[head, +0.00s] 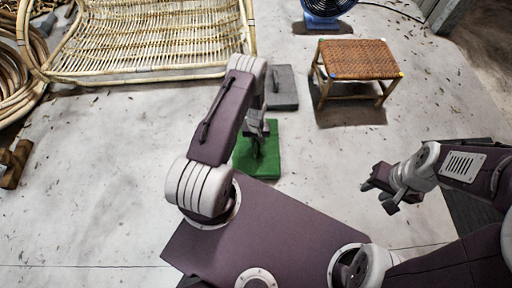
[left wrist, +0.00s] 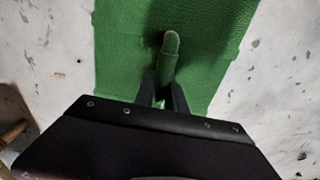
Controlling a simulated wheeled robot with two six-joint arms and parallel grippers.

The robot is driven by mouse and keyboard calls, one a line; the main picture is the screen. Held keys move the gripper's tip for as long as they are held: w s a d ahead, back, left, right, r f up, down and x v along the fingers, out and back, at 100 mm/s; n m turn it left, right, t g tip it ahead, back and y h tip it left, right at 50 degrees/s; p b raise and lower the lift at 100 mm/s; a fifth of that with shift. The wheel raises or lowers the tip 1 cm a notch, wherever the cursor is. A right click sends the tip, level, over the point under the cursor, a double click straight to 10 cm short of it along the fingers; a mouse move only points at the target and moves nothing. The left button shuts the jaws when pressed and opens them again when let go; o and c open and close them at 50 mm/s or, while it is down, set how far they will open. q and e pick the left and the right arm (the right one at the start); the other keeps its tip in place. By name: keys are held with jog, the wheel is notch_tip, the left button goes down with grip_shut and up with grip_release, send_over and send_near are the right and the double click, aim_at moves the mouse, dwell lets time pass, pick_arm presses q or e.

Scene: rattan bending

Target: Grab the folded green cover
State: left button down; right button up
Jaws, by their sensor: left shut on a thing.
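The folded green cover (head: 268,160) lies flat on the pale floor just in front of my base in the head view. My left gripper (head: 257,150) reaches down over it. In the left wrist view the cover (left wrist: 205,40) fills the middle, and a pinched fold of it stands up between the fingers of my left gripper (left wrist: 167,85), which is shut on it. My right gripper (head: 380,190) hangs empty over bare floor on the right, its fingers spread apart.
A grey folded block (head: 283,90) lies just behind the cover. A woven stool (head: 358,62) stands at the back right, a blue fan (head: 325,10) behind it. A rattan bench (head: 150,40) stands at the back left, with rattan coils (head: 15,85) beside it.

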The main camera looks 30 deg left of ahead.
dwell(0.7)
pick_arm(q)
jog(key=shift+r+p, duration=0.55)
jog(key=r+p, duration=0.3)
jog(key=r, duration=0.1)
jog(key=shift+w, duration=0.35)
jog(key=w+d+r+p, duration=0.2)
jog(key=w+r, duration=0.4)
jog(key=w, duration=0.4)
jog(key=shift+w+d, duration=0.15)
jog(key=shift+w, duration=0.25)
